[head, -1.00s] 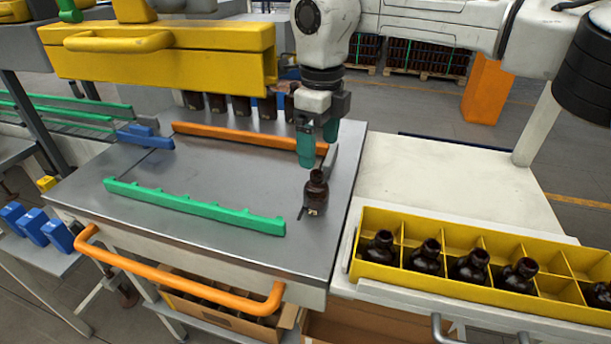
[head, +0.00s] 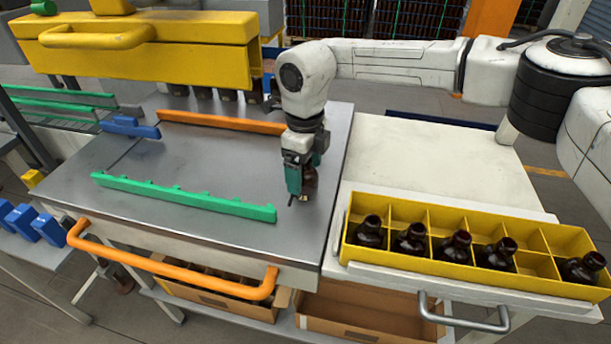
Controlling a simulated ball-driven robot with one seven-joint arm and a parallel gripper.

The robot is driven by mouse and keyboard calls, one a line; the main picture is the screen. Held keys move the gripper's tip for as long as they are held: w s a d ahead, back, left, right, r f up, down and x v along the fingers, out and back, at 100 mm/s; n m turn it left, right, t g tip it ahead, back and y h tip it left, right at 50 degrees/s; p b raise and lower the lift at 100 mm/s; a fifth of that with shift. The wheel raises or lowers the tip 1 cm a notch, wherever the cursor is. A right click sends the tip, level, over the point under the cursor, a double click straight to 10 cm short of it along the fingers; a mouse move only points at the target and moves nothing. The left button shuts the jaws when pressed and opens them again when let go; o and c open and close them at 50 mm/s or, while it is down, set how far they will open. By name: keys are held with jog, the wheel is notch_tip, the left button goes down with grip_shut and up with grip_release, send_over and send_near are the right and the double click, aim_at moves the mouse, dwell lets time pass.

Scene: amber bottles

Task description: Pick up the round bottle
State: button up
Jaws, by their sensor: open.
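The round amber bottle (head: 310,184) stands upright on the grey metal table (head: 210,165), near its right edge. My gripper (head: 300,189) points down at the bottle, and its teal fingers are level with the bottle's upper part. The fingers and wrist hide much of the bottle, so I cannot tell whether they touch it. The jaws are open.
A yellow divided crate (head: 400,257) with several amber bottles stands on the white table (head: 420,165) to the right. A green notched rail (head: 180,198) and an orange rail (head: 220,122) lie across the metal table. A yellow machine housing (head: 150,48) overhangs its back left.

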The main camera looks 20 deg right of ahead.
jog(key=shift+f, duration=0.4)
jog(key=c, duration=1.2)
